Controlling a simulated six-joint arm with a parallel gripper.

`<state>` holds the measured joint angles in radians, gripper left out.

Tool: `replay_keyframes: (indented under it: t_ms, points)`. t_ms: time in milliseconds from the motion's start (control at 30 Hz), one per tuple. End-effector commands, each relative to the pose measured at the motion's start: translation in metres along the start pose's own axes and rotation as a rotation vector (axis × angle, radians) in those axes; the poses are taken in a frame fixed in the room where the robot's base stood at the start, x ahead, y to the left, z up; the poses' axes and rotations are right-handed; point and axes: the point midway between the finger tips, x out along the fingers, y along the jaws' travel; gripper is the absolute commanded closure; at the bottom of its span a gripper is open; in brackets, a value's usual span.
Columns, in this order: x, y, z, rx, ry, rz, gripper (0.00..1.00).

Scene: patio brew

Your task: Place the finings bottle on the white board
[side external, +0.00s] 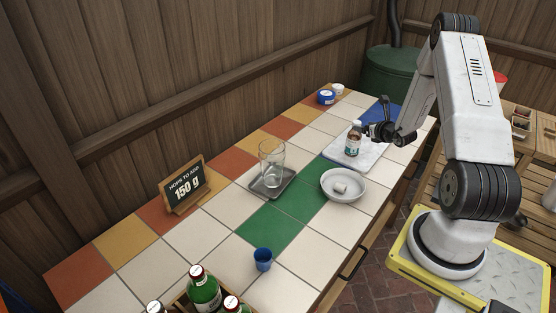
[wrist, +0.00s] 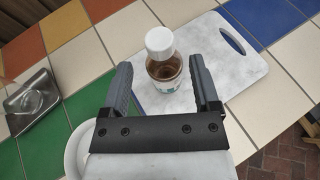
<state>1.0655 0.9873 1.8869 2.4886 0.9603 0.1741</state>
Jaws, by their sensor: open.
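The finings bottle (side external: 353,139) is a small brown bottle with a white cap and a white and green label. It stands upright on the white board (side external: 371,154), near the board's left edge in the side view. In the wrist view the bottle (wrist: 164,66) is between the fingertips of my gripper (wrist: 163,82), with a gap showing on each side. My gripper is open, and in the side view it (side external: 368,131) is at the bottle's right. The white board also shows in the wrist view (wrist: 240,72), with a blue edge and a handle slot.
A white bowl (side external: 329,184) with a small white piece in it stands in front of the board. A glass (side external: 272,160) stands on a metal tray (side external: 260,190). A blue cup (side external: 263,260), green bottles (side external: 205,291) and a sign (side external: 184,184) are nearer the camera. Blue and white tubs (side external: 326,97) stand behind.

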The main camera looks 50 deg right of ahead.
Motion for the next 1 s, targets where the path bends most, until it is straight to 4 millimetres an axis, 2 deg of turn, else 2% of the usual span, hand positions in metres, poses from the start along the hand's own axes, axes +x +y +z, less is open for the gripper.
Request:
replay_keyframes:
  t_ms: [733, 867, 1000]
  points:
    - [-0.003, 0.004, 0.001, -0.009, 0.003, 0.012, 0.21]
    - [-0.003, 0.021, 0.006, -0.051, 0.014, 0.066, 0.21]
    - [-0.004, 0.06, 0.015, -0.151, 0.041, 0.189, 0.21]
